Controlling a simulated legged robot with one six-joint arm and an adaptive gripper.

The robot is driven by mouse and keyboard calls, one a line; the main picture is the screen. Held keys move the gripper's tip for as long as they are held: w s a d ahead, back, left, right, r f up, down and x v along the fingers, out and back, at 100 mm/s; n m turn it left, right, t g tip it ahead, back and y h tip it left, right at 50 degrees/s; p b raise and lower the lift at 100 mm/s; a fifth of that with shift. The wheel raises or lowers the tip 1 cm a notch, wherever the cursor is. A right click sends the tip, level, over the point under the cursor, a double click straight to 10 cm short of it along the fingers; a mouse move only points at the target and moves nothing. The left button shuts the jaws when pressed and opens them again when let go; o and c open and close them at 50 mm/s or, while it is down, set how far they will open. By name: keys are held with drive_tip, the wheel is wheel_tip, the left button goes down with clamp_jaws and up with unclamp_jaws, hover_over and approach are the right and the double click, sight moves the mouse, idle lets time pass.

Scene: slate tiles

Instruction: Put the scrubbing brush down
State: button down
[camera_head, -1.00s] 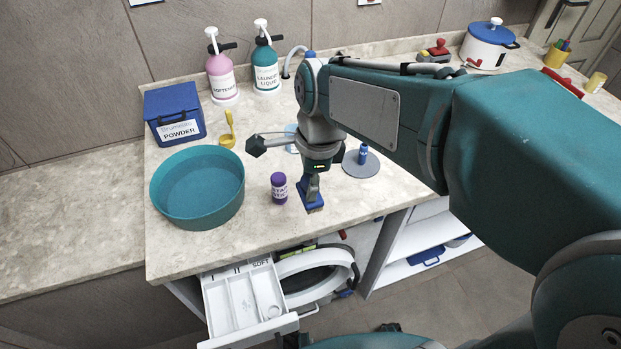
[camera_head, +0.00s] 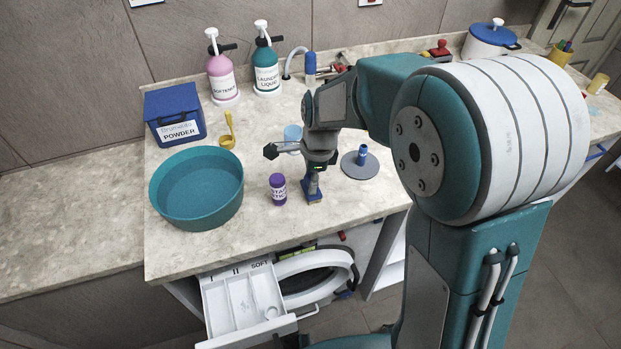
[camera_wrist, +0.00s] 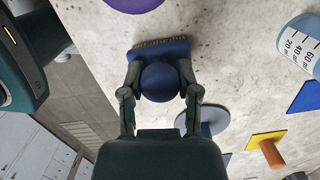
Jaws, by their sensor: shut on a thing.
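The scrubbing brush (camera_head: 312,196) is blue with pale bristles. In the wrist view the brush (camera_wrist: 160,50) shows its flat back and a round blue knob. My gripper (camera_head: 313,180) points down over the front part of the counter, with the brush below it. In the wrist view my gripper (camera_wrist: 160,80) is shut on the knob, one finger on each side. The bristles are at or just above the stone counter (camera_head: 255,235); I cannot tell whether they touch.
A purple jar (camera_head: 278,189) stands close left of the brush, and a teal basin (camera_head: 197,222) farther left. A grey disc with a blue upright part (camera_head: 361,158) lies to the right, a measuring cup (camera_head: 293,138) behind. An open drawer (camera_head: 245,305) juts out below the counter edge.

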drive_tip(key=shift+c, duration=1.6)
unclamp_jaws()
drive_tip(key=shift+a, duration=0.15)
wheel_tip(320, 180, up, 12)
drive_tip(key=d, duration=0.2)
drive_tip(key=s+d+r+n+t, duration=0.1)
drive_tip(key=s+d+n+t, duration=0.2)
drive_tip(key=s+d+n, duration=0.2)
drive_tip(key=s+d+r+n+t+h, duration=0.1)
drive_tip(key=s+d+n, duration=0.4)
drive_tip(key=s+n, duration=0.6)
drive_tip(key=shift+s+d+r+t, duration=0.5)
drive_tip(key=shift+s+t, duration=0.4)
drive_tip(key=shift+s, duration=0.65)
drive_tip(key=shift+a, duration=0.1)
